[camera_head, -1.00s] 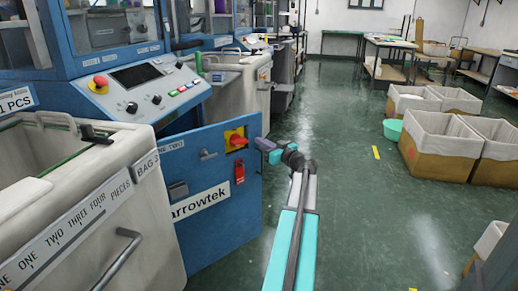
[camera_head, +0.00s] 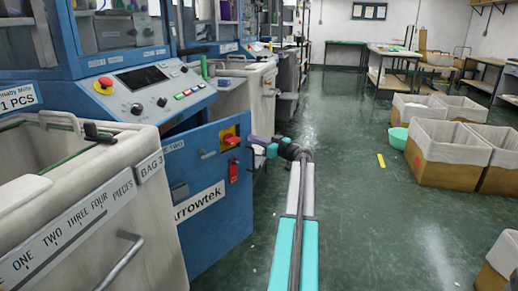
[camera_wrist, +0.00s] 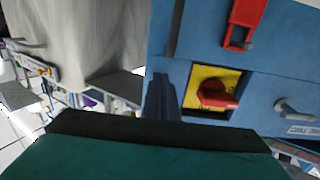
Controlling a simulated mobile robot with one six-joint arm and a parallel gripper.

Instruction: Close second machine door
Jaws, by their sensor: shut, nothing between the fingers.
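The blue machine door (camera_head: 211,192) stands ajar, angled out from the blue machine with the tilted control panel (camera_head: 141,88). It bears an "Arrowtek" label, a grey handle and a red-and-yellow switch (camera_head: 231,137). The switch also shows in the wrist view (camera_wrist: 217,92). My gripper (camera_head: 256,141) is at the door's outer right edge, by the switch. In the wrist view its dark fingers (camera_wrist: 161,92) are together and empty, beside the switch's yellow plate. I cannot tell whether they touch the door.
A white bin marked "BAG 3" (camera_head: 75,225) stands in front of the machine at left. Another pale bin (camera_head: 245,98) stands behind the door. Cardboard boxes with pale liners (camera_head: 440,172) are at right. The green floor between is mostly clear.

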